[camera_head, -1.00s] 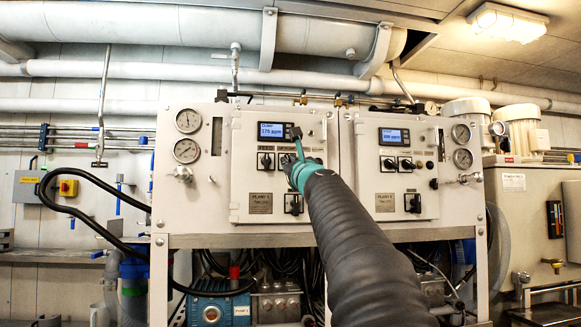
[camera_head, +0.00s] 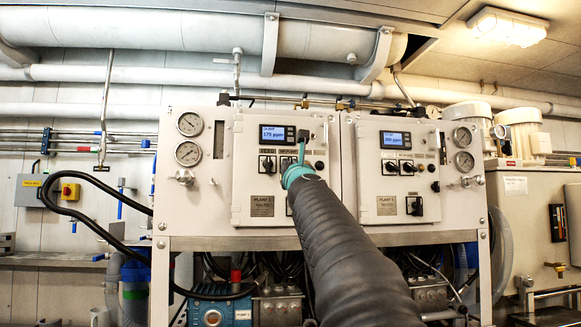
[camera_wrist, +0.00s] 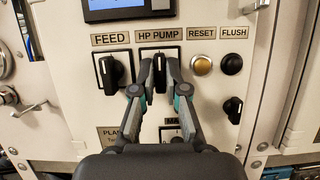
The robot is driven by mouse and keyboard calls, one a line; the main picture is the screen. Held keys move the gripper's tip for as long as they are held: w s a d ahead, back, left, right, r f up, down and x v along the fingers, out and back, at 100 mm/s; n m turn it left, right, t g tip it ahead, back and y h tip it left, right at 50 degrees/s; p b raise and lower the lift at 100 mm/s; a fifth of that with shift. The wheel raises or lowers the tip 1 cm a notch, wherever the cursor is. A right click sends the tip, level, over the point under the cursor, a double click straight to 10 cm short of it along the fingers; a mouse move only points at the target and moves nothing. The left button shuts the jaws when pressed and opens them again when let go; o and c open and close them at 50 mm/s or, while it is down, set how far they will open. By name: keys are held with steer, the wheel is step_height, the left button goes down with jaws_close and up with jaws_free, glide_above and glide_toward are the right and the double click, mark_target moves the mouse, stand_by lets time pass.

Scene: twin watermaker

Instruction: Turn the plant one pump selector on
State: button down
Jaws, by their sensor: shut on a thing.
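The plant one pump selector, a black knob under the label HP PUMP (camera_wrist: 160,70), is in the middle of the wrist view, on a white square plate. Its handle looks about upright. My gripper (camera_wrist: 160,83) has one finger on each side of this knob and is shut on it. In the head view my arm and its teal wrist part (camera_head: 296,174) reach the plant one panel (camera_head: 240,200) and hide the fingertips and most of the knob.
The FEED knob (camera_wrist: 110,72) is close to the left of my fingers. A yellow RESET button (camera_wrist: 202,65), a black FLUSH button (camera_wrist: 232,64) and another black knob (camera_wrist: 233,108) are to the right. A display (camera_wrist: 125,8) is above; the MAIN switch (camera_wrist: 172,133) is partly hidden below.

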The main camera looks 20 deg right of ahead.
steer(key=c, duration=1.2)
jaws_free()
steer(key=shift+n, duration=0.3)
steer(key=s+d+f+n+g+y+b, duration=0.1)
steer(key=s+d+f+n+y, duration=0.15)
steer(key=s+n+y, duration=0.9)
steer(key=s+a+f+n+g, duration=0.2)
steer(key=a+f+n, duration=0.3)
steer(key=f, duration=0.4)
steer(key=s+a+f+n+g+h, duration=0.1)
steer(key=s+a+f+n+g, duration=0.1)
steer(key=a+f+n, duration=0.3)
steer(key=s+a+f+n+g+h, duration=0.1)
steer(key=s+a+f+n+g, duration=0.2)
steer(key=a+f, duration=0.4)
step_height(320, 180, down, 6)
steer(key=shift+r+n+g+p, duration=0.15)
steer(key=shift+n+g+p, duration=0.35)
steer(key=shift+n, duration=0.65)
